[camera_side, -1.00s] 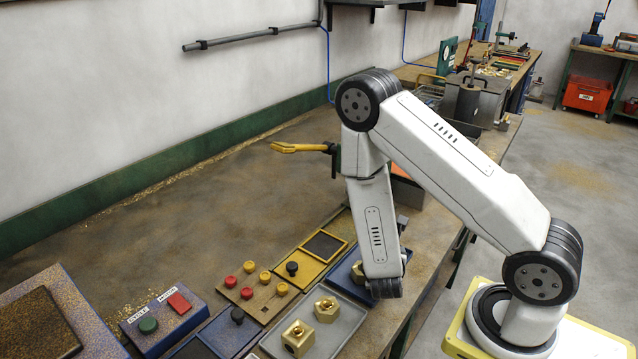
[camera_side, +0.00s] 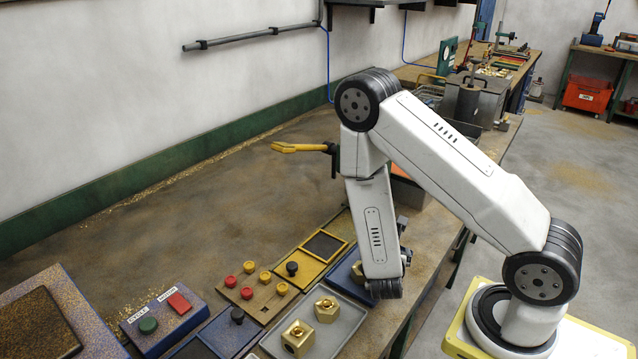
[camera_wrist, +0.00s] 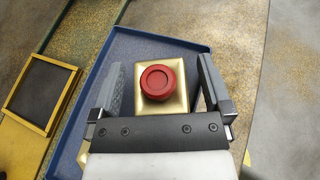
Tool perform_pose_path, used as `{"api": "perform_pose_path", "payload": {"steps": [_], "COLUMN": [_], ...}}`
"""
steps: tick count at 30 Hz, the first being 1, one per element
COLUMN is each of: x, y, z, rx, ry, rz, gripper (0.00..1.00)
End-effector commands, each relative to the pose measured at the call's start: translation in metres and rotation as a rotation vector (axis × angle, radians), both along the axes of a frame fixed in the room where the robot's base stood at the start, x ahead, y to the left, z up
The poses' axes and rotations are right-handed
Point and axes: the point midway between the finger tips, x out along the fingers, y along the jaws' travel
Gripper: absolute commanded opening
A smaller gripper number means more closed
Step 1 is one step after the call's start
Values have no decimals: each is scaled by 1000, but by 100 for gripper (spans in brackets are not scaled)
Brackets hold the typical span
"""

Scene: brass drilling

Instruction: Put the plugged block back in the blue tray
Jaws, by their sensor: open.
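In the wrist view, a square brass block (camera_wrist: 176,104) with a round red plug (camera_wrist: 160,80) in its top stands in the blue tray (camera_wrist: 150,47). My gripper (camera_wrist: 160,72) is open, with one finger on each side of the block. A gap shows between each finger and the block, and the block's near side is hidden by the gripper body. In the side view, the blue tray (camera_side: 343,278) and a bit of the block (camera_side: 357,270) show beside my arm, which hides the rest. My fingers cannot be made out there.
A grey tray (camera_side: 345,335) beside the blue one holds two brass blocks with open holes. A wooden rack (camera_side: 258,298) holds red and yellow plugs. A yellow-framed dark pad (camera_side: 324,244) and a black knob (camera_side: 292,268) are close by. The bench toward the wall is clear.

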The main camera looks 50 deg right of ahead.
Motion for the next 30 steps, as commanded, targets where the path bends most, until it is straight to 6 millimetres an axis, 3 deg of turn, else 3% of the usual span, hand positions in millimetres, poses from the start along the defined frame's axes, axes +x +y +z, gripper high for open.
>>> {"api": "perform_pose_path", "payload": {"steps": [21, 30], "x": [-20, -25], "y": [50, 61], "z": [22, 27], "rx": [0, 0], "ry": [-1, 0], "rz": [5, 2], "gripper": [100, 100]}}
